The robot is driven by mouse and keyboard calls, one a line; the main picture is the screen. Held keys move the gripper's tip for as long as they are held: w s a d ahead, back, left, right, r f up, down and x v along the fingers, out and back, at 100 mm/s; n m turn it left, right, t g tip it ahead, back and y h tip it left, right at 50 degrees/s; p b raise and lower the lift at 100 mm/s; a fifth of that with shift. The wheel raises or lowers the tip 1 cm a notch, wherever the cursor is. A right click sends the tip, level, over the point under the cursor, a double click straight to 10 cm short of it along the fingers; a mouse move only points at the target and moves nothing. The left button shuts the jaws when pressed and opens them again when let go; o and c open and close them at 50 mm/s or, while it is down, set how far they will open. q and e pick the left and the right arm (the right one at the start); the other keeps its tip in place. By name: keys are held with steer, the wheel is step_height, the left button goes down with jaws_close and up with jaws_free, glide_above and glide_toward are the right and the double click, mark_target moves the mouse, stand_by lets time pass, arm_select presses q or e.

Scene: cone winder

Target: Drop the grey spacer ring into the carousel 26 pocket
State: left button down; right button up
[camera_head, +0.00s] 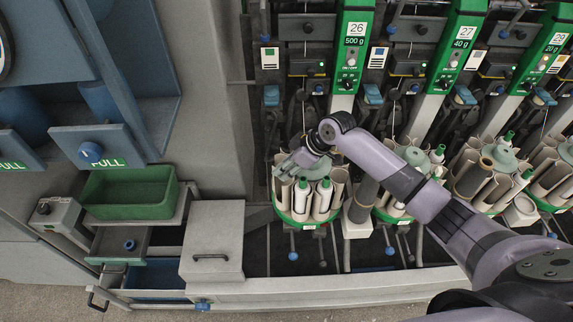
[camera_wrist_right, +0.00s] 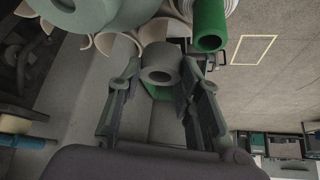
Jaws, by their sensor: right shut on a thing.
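The grey spacer ring (camera_wrist_right: 160,74) shows in the right wrist view between the fingertips of my right gripper (camera_wrist_right: 161,92), which is shut on it. In the head view my right gripper (camera_head: 288,168) is at the upper left of the carousel under the 26 sign, above its pockets. The ring is too small to make out there. Carousel 26 (camera_head: 304,222) has a green rim, curved cream pocket walls and white tubes with green tops. In the wrist view, cream pocket walls (camera_wrist_right: 118,42) and a green tube (camera_wrist_right: 209,28) lie just beyond the ring. My left gripper is not in view.
More carousels (camera_head: 490,180) stand in a row to the right, under signs 27 and 29. My right arm crosses in front of them. A green bin (camera_head: 130,212), a grey box (camera_head: 213,240) and an open drawer with a blue ring (camera_head: 129,244) are at left.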

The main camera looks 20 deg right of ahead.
steer(key=shift+s+d+r, duration=0.1)
steer(key=shift+s+d, duration=0.05)
steer(key=shift+d, duration=0.05)
steer(key=shift+a, duration=0.1)
steer(key=shift+p, duration=0.5)
stand_by(0.6)
steer(key=shift+f+b, duration=0.9)
steer(key=shift+f, duration=0.7)
stand_by(1.0)
stand_by(0.6)
steer(key=o, duration=0.9)
stand_by(0.4)
